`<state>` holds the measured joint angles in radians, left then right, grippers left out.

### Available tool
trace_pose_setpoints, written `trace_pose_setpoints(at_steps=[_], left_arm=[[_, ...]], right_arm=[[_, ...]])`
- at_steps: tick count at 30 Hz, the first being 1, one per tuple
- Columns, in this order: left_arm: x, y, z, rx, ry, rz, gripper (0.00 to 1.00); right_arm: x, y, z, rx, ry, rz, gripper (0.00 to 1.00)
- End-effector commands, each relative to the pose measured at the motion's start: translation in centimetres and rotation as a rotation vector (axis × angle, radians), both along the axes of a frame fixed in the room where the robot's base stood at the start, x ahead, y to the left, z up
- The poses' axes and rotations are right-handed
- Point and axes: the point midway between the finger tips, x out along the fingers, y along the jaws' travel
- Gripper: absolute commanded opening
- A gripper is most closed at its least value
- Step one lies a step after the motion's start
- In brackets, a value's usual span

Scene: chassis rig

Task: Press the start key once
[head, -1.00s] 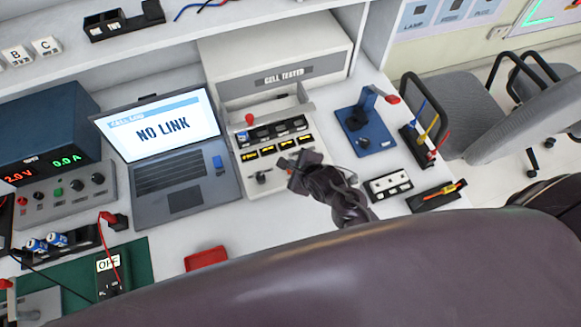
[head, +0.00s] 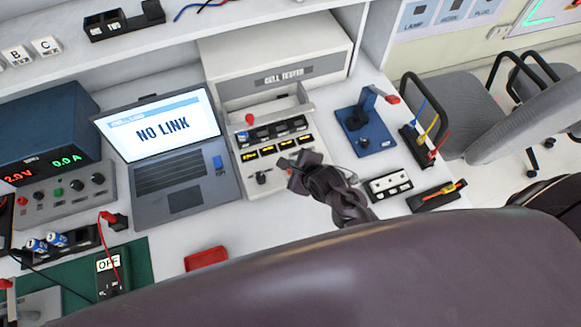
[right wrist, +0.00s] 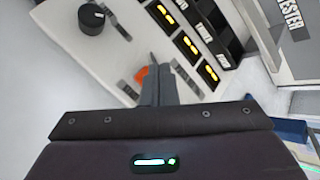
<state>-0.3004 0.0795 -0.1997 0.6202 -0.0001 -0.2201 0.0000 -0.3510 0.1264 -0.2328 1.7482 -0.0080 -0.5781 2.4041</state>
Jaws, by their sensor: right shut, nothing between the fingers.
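The cell tester (head: 278,75) stands at the back middle, its sloped panel (head: 250,186) facing me. In the right wrist view an orange-red key (right wrist: 141,75) shows on the white panel, partly hidden by the fingers; I cannot read a label on it. My right gripper (head: 286,163) is over the lower right part of the panel. In the right wrist view its fingers (right wrist: 158,68) are shut and empty, with the tips close beside the orange key. I cannot tell whether they touch it. My left gripper is not in view.
A black knob (right wrist: 91,19) and several yellow-lit displays (head: 267,151) are on the panel. A laptop (head: 165,150) reading "NO LINK" stands to the left. A blue stand (head: 366,130) and a white socket block (head: 388,186) are to the right. A red tray (head: 206,258) lies in front.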

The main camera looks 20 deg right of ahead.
Motion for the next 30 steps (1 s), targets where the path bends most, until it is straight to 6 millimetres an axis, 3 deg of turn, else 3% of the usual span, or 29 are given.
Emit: trace_pose_setpoints(at_steps=[30], left_arm=[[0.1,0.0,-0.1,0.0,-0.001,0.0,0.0]], right_arm=[[0.0,0.0,-1.1,0.001,0.0,-0.001,0.0]])
